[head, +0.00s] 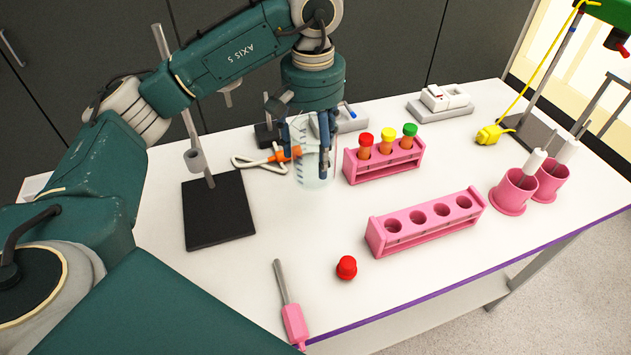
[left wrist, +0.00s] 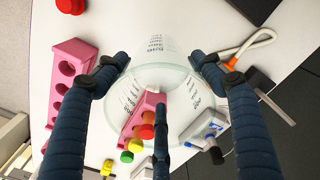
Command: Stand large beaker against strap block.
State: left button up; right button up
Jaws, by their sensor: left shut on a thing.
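The clear large beaker (head: 313,172), with printed volume marks, is in my left gripper (head: 312,160) in the head view. The fingers are shut around its wall, and it looks roughly upright. I cannot tell whether its base touches the table. In the left wrist view the glass (left wrist: 160,72) lies between the fingers of the left gripper (left wrist: 157,75). An orange block with a white strap loop (head: 285,153) sits just left of the beaker; it may be the strap block. In the left wrist view the orange part (left wrist: 229,64) shows beside one finger. My right gripper is not in view.
A pink rack with capped tubes (head: 385,162) stands close right of the beaker. An empty pink rack (head: 425,225), red cap (head: 346,268) and pink-handled tool (head: 290,310) lie nearer the front. A black stand base (head: 218,212) is left. The white table (head: 270,235) has clear room in front.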

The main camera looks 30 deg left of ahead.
pick_arm(q)
notch_tip(320, 180, down, 5)
jog(key=shift+p, duration=0.5)
notch_tip(320, 180, down, 4)
jog(key=shift+f+p, duration=0.1)
jog(key=shift+p, duration=0.4)
jog(key=shift+f, duration=0.15)
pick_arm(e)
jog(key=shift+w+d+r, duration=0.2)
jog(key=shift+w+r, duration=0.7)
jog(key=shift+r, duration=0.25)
pick_arm(q)
jog(key=shift+f, duration=0.15)
jog(key=o, duration=1.2)
jog(key=shift+o, duration=1.1)
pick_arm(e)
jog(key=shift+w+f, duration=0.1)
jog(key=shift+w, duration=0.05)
